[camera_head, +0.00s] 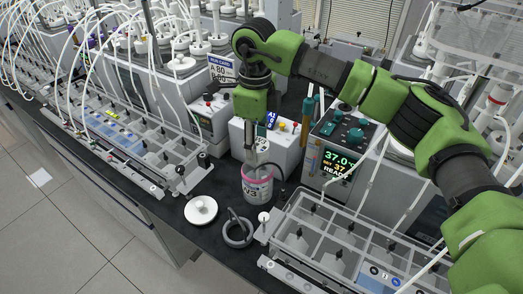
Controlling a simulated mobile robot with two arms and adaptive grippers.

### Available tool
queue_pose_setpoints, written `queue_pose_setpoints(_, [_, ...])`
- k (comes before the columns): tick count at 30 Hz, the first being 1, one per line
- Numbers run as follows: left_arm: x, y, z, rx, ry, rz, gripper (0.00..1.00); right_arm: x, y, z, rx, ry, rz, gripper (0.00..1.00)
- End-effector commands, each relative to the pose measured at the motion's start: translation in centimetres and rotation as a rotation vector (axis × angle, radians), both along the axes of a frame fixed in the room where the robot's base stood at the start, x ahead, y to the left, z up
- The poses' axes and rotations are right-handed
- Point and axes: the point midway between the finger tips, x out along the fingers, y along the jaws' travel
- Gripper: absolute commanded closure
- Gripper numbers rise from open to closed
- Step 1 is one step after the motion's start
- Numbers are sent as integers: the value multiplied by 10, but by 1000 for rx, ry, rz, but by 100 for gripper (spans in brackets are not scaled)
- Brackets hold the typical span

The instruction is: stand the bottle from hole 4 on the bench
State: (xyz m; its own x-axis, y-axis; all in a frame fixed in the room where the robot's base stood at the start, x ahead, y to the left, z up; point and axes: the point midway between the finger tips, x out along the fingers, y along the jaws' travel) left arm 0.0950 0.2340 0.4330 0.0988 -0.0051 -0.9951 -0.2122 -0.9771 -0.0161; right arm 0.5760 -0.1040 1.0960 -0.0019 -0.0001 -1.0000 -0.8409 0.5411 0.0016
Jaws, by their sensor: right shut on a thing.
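My right arm reaches in from the right, and my right gripper (254,166) points down, shut on the top of a bottle (257,190). The bottle is upright, with a pink band near its top and a label that seems to read N3. Its base is at or just above the dark bench (178,206); I cannot tell whether it touches. The gripper hides part of the bottle's neck. My left gripper is out of view.
A clear-topped rack (318,232) stands right, another rack (130,140) left. A heater unit (340,150) shows 37.0. A white box (282,150) stands behind.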

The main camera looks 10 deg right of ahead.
Motion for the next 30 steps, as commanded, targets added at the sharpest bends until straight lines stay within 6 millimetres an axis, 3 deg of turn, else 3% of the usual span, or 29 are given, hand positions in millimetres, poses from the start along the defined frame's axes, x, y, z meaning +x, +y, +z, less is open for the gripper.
queue_pose_setpoints(8, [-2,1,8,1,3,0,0,3,-12,-12,2,-1,-1,100])
queue_pose_setpoints(15, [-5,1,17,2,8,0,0,4,-13,-42,1,-2,0,100])
queue_pose_setpoints(25, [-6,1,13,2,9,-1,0,4,-13,-48,1,-3,0,100])
queue_pose_setpoints(26, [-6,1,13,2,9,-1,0,4,-13,-49,0,-1,0,57])
queue_pose_setpoints(27, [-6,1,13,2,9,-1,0,4,-13,-48,1,-1,0,47])
queue_pose_setpoints(28, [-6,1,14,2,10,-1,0,4,-13,-48,1,-1,0,43])
queue_pose_setpoints(30, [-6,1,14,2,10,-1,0,4,-13,-48,1,-1,0,43])
